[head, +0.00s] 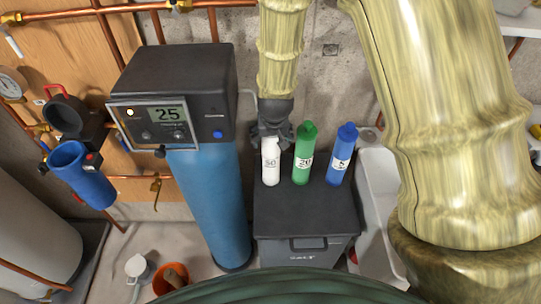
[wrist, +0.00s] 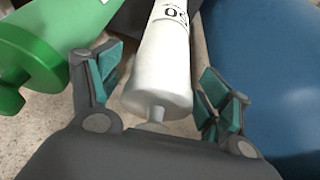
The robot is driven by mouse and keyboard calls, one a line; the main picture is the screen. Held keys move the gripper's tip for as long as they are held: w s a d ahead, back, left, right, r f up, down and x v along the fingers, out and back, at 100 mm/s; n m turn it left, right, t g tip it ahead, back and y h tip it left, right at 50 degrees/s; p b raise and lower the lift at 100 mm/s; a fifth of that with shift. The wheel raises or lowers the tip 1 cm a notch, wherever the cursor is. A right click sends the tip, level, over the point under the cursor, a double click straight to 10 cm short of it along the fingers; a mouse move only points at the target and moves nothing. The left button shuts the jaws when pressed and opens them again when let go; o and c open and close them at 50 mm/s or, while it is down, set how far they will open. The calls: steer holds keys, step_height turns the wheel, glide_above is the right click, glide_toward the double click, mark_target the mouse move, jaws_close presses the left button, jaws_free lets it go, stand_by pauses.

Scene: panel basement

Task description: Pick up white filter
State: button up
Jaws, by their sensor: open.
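The white filter (head: 270,168) stands upright on top of a dark grey bin, at the left of a row of bottle-shaped filters. Its label reads 50. My gripper (head: 271,135) is at its top end, coming from above and behind. In the wrist view the white filter (wrist: 160,75) lies between the two open fingers of my gripper (wrist: 158,95), with a gap at each side. The fingers have teal pads and do not appear to touch it.
A green filter (head: 303,155) stands close to the right of the white one, and a blue filter (head: 341,157) beyond it. They stand on the dark bin (head: 305,215). A tall blue tank (head: 208,205) with a black control head (head: 172,95) stands at the left. A white basin (head: 378,200) is at the right.

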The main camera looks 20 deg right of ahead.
steer(key=shift+w+f, duration=0.1)
steer(key=shift+c, duration=0.4)
steer(key=shift+s, duration=0.2)
steer(key=c, duration=1.6)
